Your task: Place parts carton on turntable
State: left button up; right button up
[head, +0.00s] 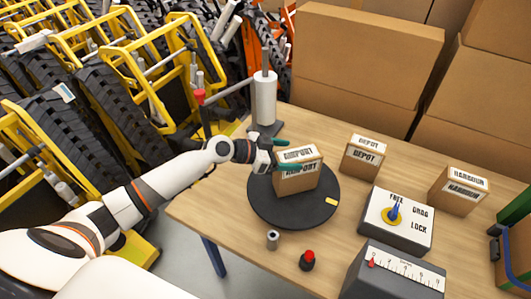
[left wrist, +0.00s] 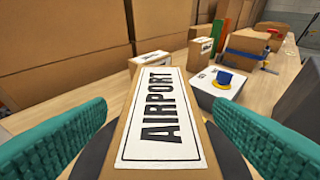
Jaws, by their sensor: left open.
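A brown carton labelled AIRPORT (head: 298,183) stands upright on the round black turntable (head: 262,207), left of its yellow mark. In the left wrist view the AIRPORT carton (left wrist: 160,125) fills the lower middle, with its label facing the camera. My left gripper (head: 292,156) is at the carton's top, with its teal fingers on either side. The left wrist view shows the fingers (left wrist: 158,112) spread wide, with the carton between them. Whether they touch it is hard to tell. My right gripper is out of view.
Cartons labelled DEPOT (head: 363,155) and HARBOUR (head: 458,190) stand on the wooden table (head: 225,190). A control box with a blue knob (head: 394,213), a scaled grey box (head: 395,275) and a red-topped button (head: 307,260) sit nearby. A white cylinder (head: 264,98) stands behind.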

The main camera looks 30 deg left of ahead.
pick_arm(q)
jog(key=b+v, duration=0.3)
jog(key=v, duration=0.6)
jog(key=shift+s+a, duration=0.25)
